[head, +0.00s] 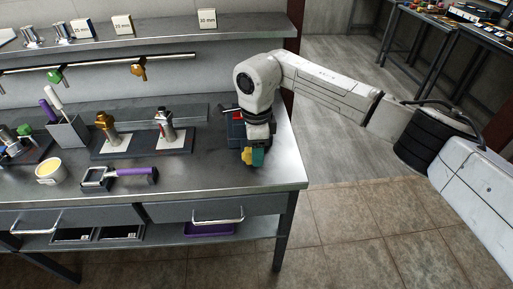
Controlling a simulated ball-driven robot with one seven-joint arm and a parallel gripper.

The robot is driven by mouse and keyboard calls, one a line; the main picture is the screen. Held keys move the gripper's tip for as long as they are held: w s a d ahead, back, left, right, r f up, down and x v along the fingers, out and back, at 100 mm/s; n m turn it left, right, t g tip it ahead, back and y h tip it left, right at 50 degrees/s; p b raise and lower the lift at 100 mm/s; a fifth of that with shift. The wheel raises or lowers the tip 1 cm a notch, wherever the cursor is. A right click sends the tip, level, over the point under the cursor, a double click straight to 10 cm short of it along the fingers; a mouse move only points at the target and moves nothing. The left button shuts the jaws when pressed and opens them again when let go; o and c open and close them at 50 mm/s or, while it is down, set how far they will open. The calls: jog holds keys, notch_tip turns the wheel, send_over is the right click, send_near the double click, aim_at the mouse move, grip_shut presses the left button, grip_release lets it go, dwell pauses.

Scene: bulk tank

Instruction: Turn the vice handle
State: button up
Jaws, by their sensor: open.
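A small blue and dark device with a red part on top, which looks like the vice (235,128), stands near the right end of the steel workbench. My arm and gripper hide much of it. Its handle cannot be made out clearly. My gripper (253,157) points down over the bench at the vice's front right side. Yellow and teal parts show at its lower end. Its jaws are open, with nothing seen held. I cannot tell whether they touch the vice or its handle.
The workbench (220,178) ends just right of my gripper. A rail (110,65) and a shelf (170,30) run behind.

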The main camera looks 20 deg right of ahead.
jog(key=shift+f, duration=0.1)
jog(key=shift+c, duration=0.3)
jog(key=c, duration=0.9)
jog(key=shift+d+f+y, duration=0.1)
jog(key=shift+f+y, duration=0.05)
jog(key=shift+y, duration=0.15)
